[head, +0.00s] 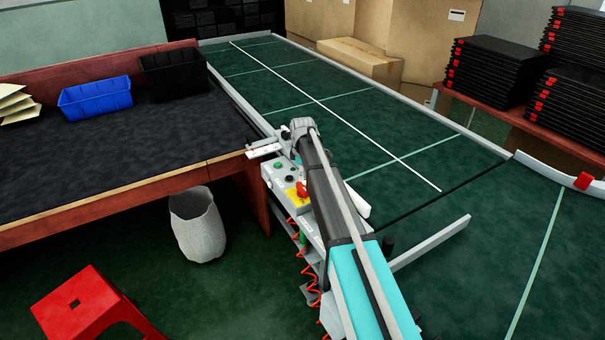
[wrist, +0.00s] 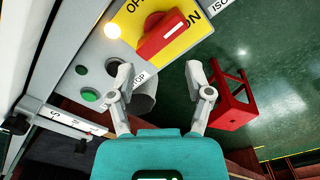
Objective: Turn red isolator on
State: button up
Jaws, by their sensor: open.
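The red isolator (wrist: 160,36) is a rotary handle on a yellow plate (wrist: 204,44) at the top of the wrist view. Its handle lies slanted, from lower left to upper right. The lettering reads partly "OF" at upper left and "ON" at right. In the head view the red isolator (head: 302,189) shows on the grey control box (head: 278,184), just left of my arm. My gripper (wrist: 160,78) is open and empty in the wrist view, its fingers spread below the handle in the picture and apart from it. In the head view I cannot make out the fingers.
A green button (wrist: 89,96), a dark button and a lit lamp (wrist: 112,31) sit beside the isolator. A red stool (head: 92,303) and white bin (head: 198,224) stand on the floor. The conveyor (head: 370,115) is empty.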

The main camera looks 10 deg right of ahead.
aim_at(303, 186)
jog(key=shift+r+p, duration=3.15)
jog(key=shift+r, duration=0.3)
jog(key=s+d+m, duration=0.2)
jog(key=s+m, duration=0.2)
jog(key=s, duration=0.9)
jog(key=s+d+m, duration=0.2)
jog(key=s+m, duration=0.3)
jog(key=s, duration=0.8)
jog(key=shift+s+f+b, duration=0.25)
jog(key=shift+f+b, duration=0.1)
jog(key=shift+m, duration=0.3)
jog(key=s+m, duration=0.4)
jog(key=s, duration=0.4)
jog(key=shift+d+m, duration=0.4)
jog(key=shift+c, duration=0.6)
